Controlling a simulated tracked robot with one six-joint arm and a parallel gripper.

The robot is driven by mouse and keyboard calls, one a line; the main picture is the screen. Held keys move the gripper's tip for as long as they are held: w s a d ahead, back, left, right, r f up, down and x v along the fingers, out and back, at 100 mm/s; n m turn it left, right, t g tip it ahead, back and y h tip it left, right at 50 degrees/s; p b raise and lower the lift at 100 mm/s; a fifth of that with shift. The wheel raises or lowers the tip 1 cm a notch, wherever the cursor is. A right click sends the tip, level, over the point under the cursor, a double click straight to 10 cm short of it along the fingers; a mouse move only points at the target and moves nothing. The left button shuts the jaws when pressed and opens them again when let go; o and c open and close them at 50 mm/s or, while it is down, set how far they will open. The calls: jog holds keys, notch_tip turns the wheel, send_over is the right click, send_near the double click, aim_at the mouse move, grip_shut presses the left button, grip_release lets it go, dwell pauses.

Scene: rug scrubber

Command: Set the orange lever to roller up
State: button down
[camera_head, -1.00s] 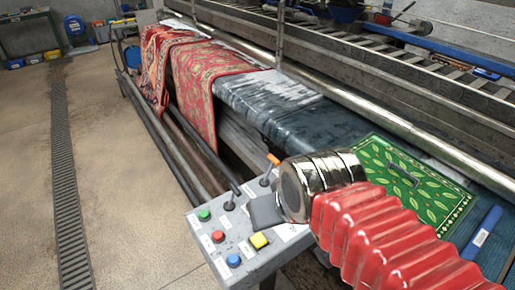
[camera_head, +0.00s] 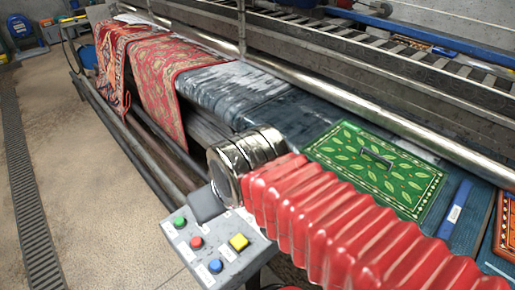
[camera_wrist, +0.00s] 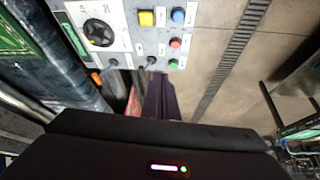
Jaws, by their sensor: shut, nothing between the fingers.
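The grey control panel (camera_head: 193,266) stands at the front of the machine, with several coloured buttons. In the wrist view the panel (camera_wrist: 200,50) shows at the top. There, the orange-tipped lever (camera_wrist: 97,78) rises from the panel's edge, left of a black lever (camera_wrist: 151,60). In the head view my arm hides both levers. My gripper (camera_head: 203,205) is shut and empty over the panel's far part; it also shows in the wrist view (camera_wrist: 160,97). There it lies near the black lever and right of the orange tip, apparently apart from the orange lever.
A black dial (camera_wrist: 99,33) sits on the panel beside the yellow button (camera_head: 238,242). Red patterned rugs (camera_head: 160,90) hang over the machine, and a green rug piece (camera_head: 420,195) lies on its bed. A metal rail (camera_head: 400,125) runs behind. The floor at left is clear.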

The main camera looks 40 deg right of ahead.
jog(key=w+d+n+g+y, duration=0.1)
jog(key=w+d+g+y, duration=0.2)
jog(key=w+d, duration=1.2)
jog(key=w+d+f+y, duration=0.1)
jog(key=w+d+f, duration=0.1)
jog(key=d, duration=0.5)
jog(key=w+d+f+n+t+y, duration=0.1)
jog(key=w+d+f, duration=0.2)
jog(key=d, duration=0.4)
jog(key=w+d+f+n+y, duration=0.1)
jog(key=w+d+f, duration=0.1)
jog(key=d+f, duration=0.3)
jog(key=shift+w+d+t+y, duration=0.15)
jog(key=shift+d+t+y, duration=0.2)
jog(key=shift+d, duration=0.85)
jog(key=w+a+f, duration=0.2)
jog(key=a+f, duration=0.5)
jog(key=a, duration=0.2)
jog(key=shift+w+a, duration=0.25)
jog(key=shift+w, duration=0.15)
